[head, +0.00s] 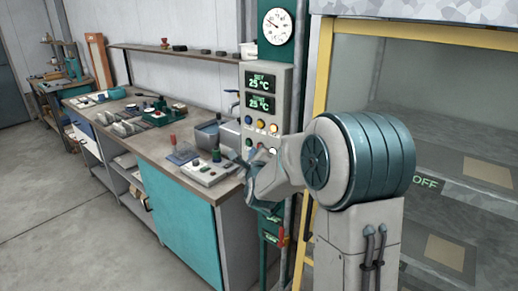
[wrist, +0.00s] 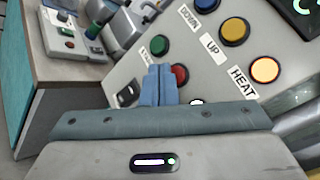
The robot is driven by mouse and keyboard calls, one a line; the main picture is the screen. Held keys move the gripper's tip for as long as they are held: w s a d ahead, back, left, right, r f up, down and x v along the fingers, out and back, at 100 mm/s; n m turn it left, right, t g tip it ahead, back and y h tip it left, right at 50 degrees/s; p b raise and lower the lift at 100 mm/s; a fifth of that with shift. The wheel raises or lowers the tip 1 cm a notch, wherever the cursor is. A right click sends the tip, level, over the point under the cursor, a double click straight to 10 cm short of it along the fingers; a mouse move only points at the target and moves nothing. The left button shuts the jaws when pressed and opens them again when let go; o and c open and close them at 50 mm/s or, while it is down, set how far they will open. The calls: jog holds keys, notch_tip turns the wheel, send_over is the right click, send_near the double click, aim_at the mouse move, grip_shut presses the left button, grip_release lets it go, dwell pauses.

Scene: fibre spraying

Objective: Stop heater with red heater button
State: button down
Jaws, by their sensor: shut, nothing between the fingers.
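The grey control panel (head: 283,90) stands at the end of the bench, and its two displays read 25 °C. In the wrist view its face (wrist: 215,80) fills the right side. The red button (wrist: 180,74) is just right of my fingertips, partly hidden by them. A green button (wrist: 160,46) is beyond the tips. The orange button (wrist: 265,70) by the HEAT label looks lit, with a yellow button (wrist: 234,31) by UP. My gripper (wrist: 160,70) is shut and empty, close to the panel's lower row. I cannot tell whether it touches a button.
The bench (head: 150,145) runs left from the panel, with a small control box (head: 208,172) on its near end. A yellow-framed glass enclosure (head: 440,120) is on the right. The floor (head: 60,215) at left is clear.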

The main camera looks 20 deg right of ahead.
jog(key=shift+d, duration=0.1)
jog(key=shift+w+d+b, duration=0.25)
jog(key=shift+b, duration=0.45)
jog(key=shift+w+d+b, duration=0.25)
jog(key=shift+d+b, duration=0.15)
dwell(0.4)
dwell(0.3)
jog(key=shift+s+a+b, duration=0.5)
jog(key=shift+a+b, duration=0.1)
jog(key=shift+a, duration=0.1)
jog(key=s+a+b, duration=0.1)
jog(key=a, duration=0.1)
jog(key=s+a+b, duration=0.1)
jog(key=s+a, duration=0.1)
dwell(0.3)
